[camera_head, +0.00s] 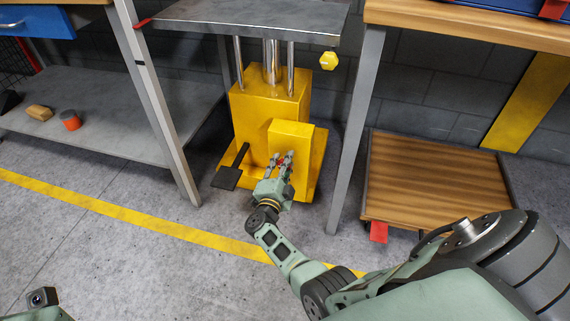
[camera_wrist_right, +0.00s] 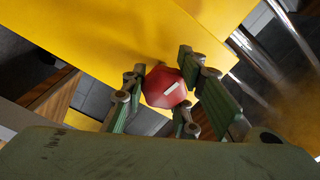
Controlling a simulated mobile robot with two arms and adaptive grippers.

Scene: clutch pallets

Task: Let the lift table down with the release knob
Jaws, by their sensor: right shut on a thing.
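The lift table has a grey top (camera_head: 245,20), chrome columns (camera_head: 271,62) and a yellow base (camera_head: 268,102) with a smaller yellow box (camera_head: 291,139) at its front. A black foot pedal (camera_head: 228,176) sticks out at the base's left. My right gripper (camera_head: 283,160) is at the front of the small box.
A workbench with a lower grey shelf (camera_head: 120,115) stands on the left, holding an orange-red item (camera_head: 70,120) and a tan block (camera_head: 39,112). A wooden-topped low cart (camera_head: 430,180) stands right, under another bench. A yellow tag (camera_head: 329,60) hangs by the table top. Grey floor in front is clear.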

